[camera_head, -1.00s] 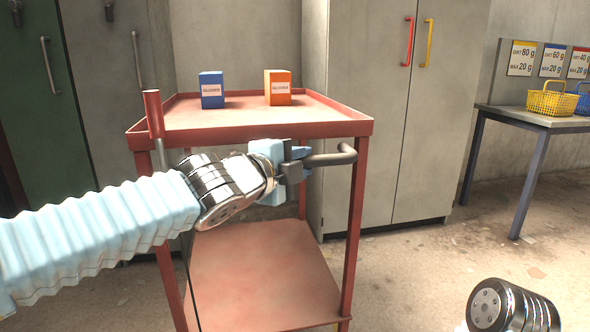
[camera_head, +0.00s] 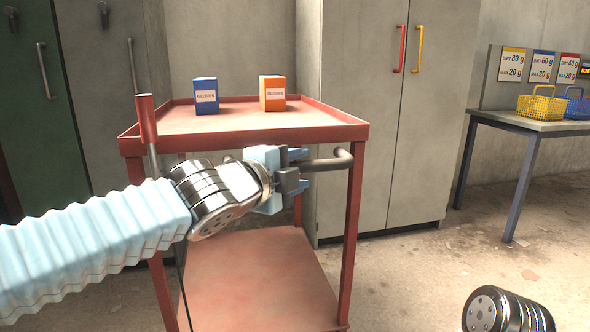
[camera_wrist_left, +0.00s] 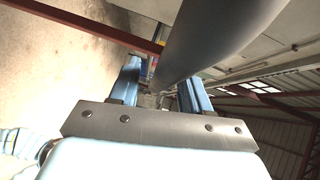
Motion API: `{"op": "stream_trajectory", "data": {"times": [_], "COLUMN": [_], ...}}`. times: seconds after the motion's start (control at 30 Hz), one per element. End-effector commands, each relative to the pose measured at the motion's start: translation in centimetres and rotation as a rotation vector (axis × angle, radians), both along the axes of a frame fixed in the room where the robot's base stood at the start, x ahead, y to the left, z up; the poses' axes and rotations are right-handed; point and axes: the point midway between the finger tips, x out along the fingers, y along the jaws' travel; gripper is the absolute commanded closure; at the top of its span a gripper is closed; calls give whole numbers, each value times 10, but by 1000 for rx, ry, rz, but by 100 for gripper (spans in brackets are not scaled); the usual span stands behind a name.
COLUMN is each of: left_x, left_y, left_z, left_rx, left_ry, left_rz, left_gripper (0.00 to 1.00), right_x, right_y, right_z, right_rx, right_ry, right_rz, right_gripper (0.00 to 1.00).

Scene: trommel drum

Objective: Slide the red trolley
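The red trolley (camera_head: 262,129) stands in front of me, with a top tray, a lower shelf (camera_head: 255,270) and a dark bar handle (camera_head: 335,162) on its near side. My left gripper (camera_head: 291,168) is at the left part of this handle. Its two fingers are spread apart, one above and one below the bar. In the left wrist view the handle (camera_wrist_left: 215,35) runs between the parted fingers (camera_wrist_left: 163,88), nearer to the right one. Contact with the bar cannot be told. My right gripper is out of view; only a metal part of my right arm shows at bottom right.
A blue box (camera_head: 206,96) and an orange box (camera_head: 272,93) stand on the trolley's top. Grey cabinets (camera_head: 365,120) stand close behind. A table (camera_head: 530,124) with yellow and blue baskets is at right. The floor right of the trolley is clear.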

Motion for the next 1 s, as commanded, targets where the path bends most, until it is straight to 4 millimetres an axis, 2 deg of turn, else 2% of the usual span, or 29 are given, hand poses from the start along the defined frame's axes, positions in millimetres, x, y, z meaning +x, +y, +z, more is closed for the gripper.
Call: {"op": "stream_trajectory", "data": {"times": [0.17, 0.27, 0.5, 0.7, 0.83, 1.0], "left_x": [-2, -12, -60, -97, -111, -116], "left_y": [3, 9, 38, 61, 69, 73], "left_z": [2, 6, 18, 21, 21, 19], "left_rx": [-1, -2, -2, -2, 0, -1], "left_ry": [-2, -2, -3, -2, -2, 1], "left_rz": [1, 2, 2, 1, 0, 0], "left_gripper": [53, 53, 53, 53, 53, 53], "right_x": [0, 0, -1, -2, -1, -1], "right_y": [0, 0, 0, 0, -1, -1], "right_z": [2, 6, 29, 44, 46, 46], "right_rx": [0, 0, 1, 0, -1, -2], "right_ry": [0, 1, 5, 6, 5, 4], "right_rz": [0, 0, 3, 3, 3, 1], "right_gripper": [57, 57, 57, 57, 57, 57]}}
